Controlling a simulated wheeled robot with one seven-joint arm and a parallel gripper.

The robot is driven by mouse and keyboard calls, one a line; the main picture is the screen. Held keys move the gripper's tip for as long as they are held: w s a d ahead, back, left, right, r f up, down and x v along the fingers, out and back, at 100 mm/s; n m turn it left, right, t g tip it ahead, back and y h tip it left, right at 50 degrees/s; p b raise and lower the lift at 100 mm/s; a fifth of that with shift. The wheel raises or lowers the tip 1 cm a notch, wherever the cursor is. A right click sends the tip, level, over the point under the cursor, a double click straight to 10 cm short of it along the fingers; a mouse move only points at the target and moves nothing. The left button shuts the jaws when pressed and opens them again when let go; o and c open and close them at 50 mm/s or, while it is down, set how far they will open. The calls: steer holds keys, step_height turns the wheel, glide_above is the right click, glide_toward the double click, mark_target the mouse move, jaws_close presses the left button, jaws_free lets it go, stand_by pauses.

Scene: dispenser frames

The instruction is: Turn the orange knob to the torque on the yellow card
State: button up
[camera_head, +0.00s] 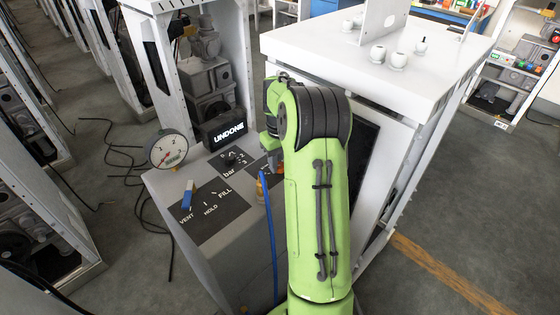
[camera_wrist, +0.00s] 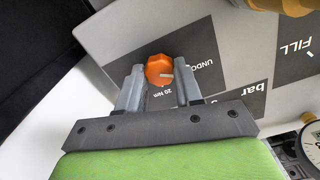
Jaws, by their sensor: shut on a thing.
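The orange knob (camera_wrist: 158,66) sits on a dark label plate (camera_wrist: 208,62) in the wrist view. My gripper (camera_wrist: 160,74) is shut on it, with one grey finger at each side. A white mark on the knob points to the right in that view. The plate reads "20 Nm" below the knob and "UNDO" to its right; other markings are hidden by my fingers. In the head view the knob is hidden behind my green arm. I cannot make out a yellow card in either view.
A black sign reading "UNDONE" (camera_head: 222,133) stands at the back of the grey bench (camera_head: 240,250). A round gauge (camera_head: 168,149), a blue lever (camera_head: 188,194) and a blue hose (camera_head: 271,240) are left of my arm. A white cabinet (camera_head: 330,45) stands close on the right.

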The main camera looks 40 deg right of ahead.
mark_target(280, 165)
steer(key=shift+m, duration=0.3)
steer(key=shift+c, duration=0.4)
steer(key=m+p, duration=0.1)
steer(key=m, duration=0.2)
steer(key=shift+r, duration=0.1)
steer(key=shift+m+p, duration=0.7)
steer(key=shift+m, duration=1.5)
steer(key=o, duration=1)
steer(key=shift+o, duration=0.2)
step_height(280, 165, up, 16)
steer(key=p, duration=0.5)
